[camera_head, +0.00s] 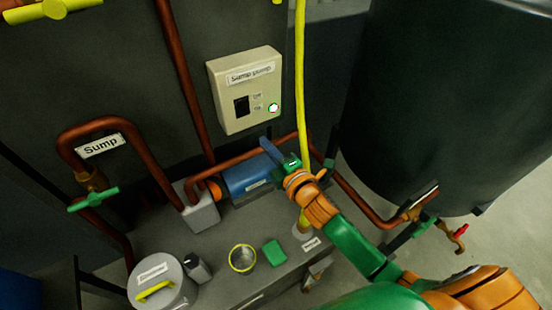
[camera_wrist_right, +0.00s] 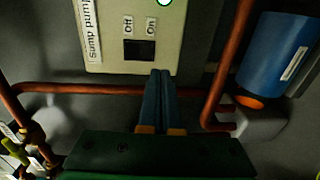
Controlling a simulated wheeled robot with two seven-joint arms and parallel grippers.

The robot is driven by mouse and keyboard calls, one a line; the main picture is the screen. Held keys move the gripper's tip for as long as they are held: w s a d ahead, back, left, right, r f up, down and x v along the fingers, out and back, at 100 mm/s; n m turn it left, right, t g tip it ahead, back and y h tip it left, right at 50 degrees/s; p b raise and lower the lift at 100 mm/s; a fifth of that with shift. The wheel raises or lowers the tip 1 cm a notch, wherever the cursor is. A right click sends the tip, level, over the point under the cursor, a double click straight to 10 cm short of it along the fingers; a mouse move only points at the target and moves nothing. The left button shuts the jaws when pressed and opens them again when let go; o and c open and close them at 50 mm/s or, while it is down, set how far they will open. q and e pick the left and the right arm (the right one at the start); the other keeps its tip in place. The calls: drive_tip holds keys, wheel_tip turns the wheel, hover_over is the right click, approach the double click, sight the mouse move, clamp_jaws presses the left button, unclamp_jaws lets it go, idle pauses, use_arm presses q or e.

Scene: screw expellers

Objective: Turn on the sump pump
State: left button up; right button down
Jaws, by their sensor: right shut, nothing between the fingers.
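The cream sump pump control box (camera_head: 238,72) is on the dark wall, labelled "Sump pump". It has a black switch (camera_head: 241,106) beside "Off" and "On" labels, and a lamp (camera_head: 273,107) glowing white-green. In the right wrist view the switch (camera_wrist_right: 138,50) is just ahead of my fingers, with the lit lamp (camera_wrist_right: 165,3) at the top edge. I cannot tell the switch's position. My right gripper (camera_head: 265,144) is shut and empty, below the box; in the right wrist view its fingertips (camera_wrist_right: 161,73) look apart from the switch. My left gripper is not in view.
A large dark tank (camera_head: 450,100) stands at right.

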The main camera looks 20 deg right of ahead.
drive_tip(key=v, duration=0.4)
drive_tip(key=shift+s+f, duration=0.1)
drive_tip(key=shift+f, duration=0.3)
drive_tip(key=s+d+f+m+g+h+p, duration=0.15)
drive_tip(key=s+f+m+g, duration=0.45)
drive_tip(key=f, duration=0.7)
drive_tip(key=s+d+f+m+g+h+p, duration=0.1)
drive_tip(key=s+d+f+m+g+p, duration=0.15)
drive_tip(key=s+f+m, duration=0.8)
drive_tip(key=s+f+g, duration=0.3)
drive_tip(key=s+f, duration=0.3)
drive_tip(key=s, duration=0.4)
drive_tip(key=s+f+m+g, duration=0.1)
drive_tip(key=s+f+g, duration=0.3)
drive_tip(key=s, duration=0.6)
drive_tip(key=shift+d+f+h+p, duration=0.2)
drive_tip(key=shift+f+h+p, duration=0.15)
drive_tip(key=shift+f, duration=0.65)
